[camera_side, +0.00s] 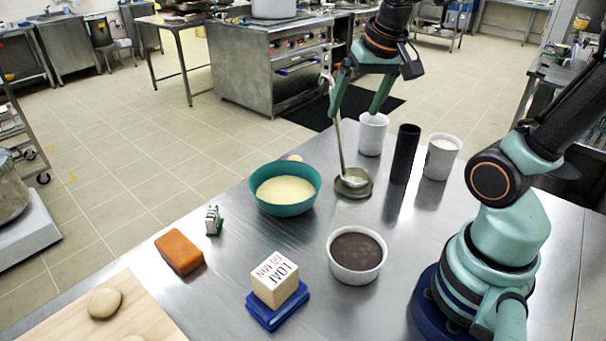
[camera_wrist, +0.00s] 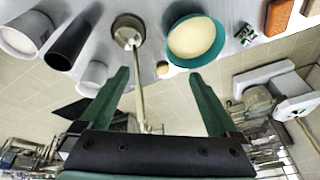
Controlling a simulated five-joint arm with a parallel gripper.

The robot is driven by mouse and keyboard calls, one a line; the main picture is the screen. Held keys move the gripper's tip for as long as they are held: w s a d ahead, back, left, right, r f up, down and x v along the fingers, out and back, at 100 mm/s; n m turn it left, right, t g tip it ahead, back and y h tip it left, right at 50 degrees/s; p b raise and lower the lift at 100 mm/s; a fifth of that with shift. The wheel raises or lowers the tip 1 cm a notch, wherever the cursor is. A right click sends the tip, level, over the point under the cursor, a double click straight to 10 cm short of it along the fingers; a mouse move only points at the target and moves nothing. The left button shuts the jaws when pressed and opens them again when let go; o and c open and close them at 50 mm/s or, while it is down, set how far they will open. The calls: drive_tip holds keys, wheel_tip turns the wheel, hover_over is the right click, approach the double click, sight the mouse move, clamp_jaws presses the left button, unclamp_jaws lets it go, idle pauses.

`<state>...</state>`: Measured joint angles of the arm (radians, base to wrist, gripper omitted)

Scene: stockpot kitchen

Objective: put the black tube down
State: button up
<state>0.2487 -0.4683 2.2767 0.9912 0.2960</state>
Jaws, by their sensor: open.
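The black tube (camera_side: 405,153) stands upright on the steel table (camera_side: 225,285), between two white cups. In the wrist view the tube (camera_wrist: 72,42) shows at the upper left, outside the jaws. My gripper (camera_side: 354,113) is open and raised above the far side of the table, to the left of the tube and apart from it. The wrist view shows the open fingers (camera_wrist: 160,73) with nothing clamped between them. A ladle's handle (camera_wrist: 139,85) runs through the gap in that view; I cannot tell its depth relative to the fingers.
The ladle (camera_side: 340,140) stands upright in a small round holder. White cups (camera_side: 371,136) (camera_side: 440,160) flank the tube. A teal bowl (camera_side: 283,205), a white bowl of dark content (camera_side: 335,262), a timer block on a blue base (camera_side: 275,285) and an orange block (camera_side: 179,252) stand nearer.

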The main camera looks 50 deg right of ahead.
drive_tip(key=s+a+n+t, duration=0.1)
drive_tip(key=s+a+n, duration=0.1)
drive_tip(key=a+n, duration=0.3)
drive_tip(key=shift+a+f+t+y, duration=0.2)
drive_tip(key=shift+a+t+y, duration=0.15)
drive_tip(key=shift+a, duration=0.65)
drive_tip(key=shift+a+n, duration=0.35)
drive_tip(key=shift+n, duration=0.15)
drive_tip(key=c, duration=0.4)
drive_tip(key=shift+s+a+f, duration=0.1)
drive_tip(key=c, duration=0.5)
